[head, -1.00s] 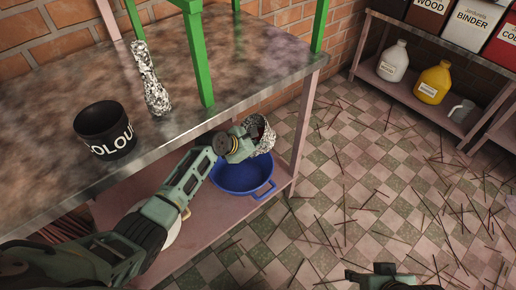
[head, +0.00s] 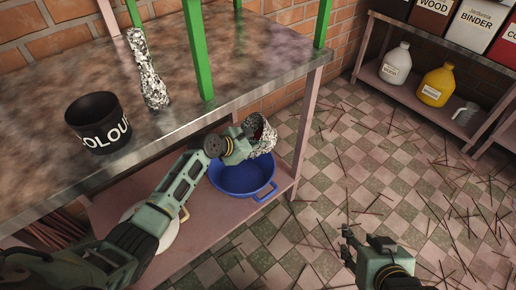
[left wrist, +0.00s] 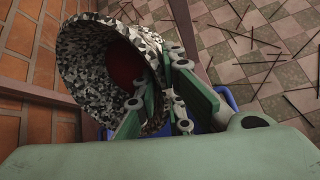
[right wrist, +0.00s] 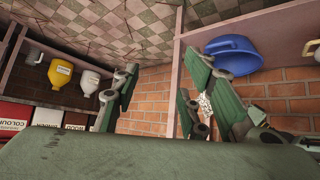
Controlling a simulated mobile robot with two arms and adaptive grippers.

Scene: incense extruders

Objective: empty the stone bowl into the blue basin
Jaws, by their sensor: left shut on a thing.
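The stone bowl (head: 265,142), speckled black and white, is held by my left gripper (head: 247,137) above the blue basin (head: 243,180). In the left wrist view the bowl (left wrist: 84,48) looks tilted, with dark red matter (left wrist: 124,66) inside, and the fingers are shut on its wall. The basin stands on the lower shelf under the table's front edge, partly hidden by the bowl and my arm. I cannot tell whether anything is in it. My right gripper (head: 352,247) is open and empty over the floor; its spread fingers also show in the right wrist view (right wrist: 160,95).
A black colour cup (head: 98,122) and a speckled pestle (head: 150,75) are on the table (head: 60,60), near a green-legged frame (head: 198,55). A white lidded thing lies behind my left arm. Shelves with jugs (head: 435,85) stand right. Sticks litter the floor.

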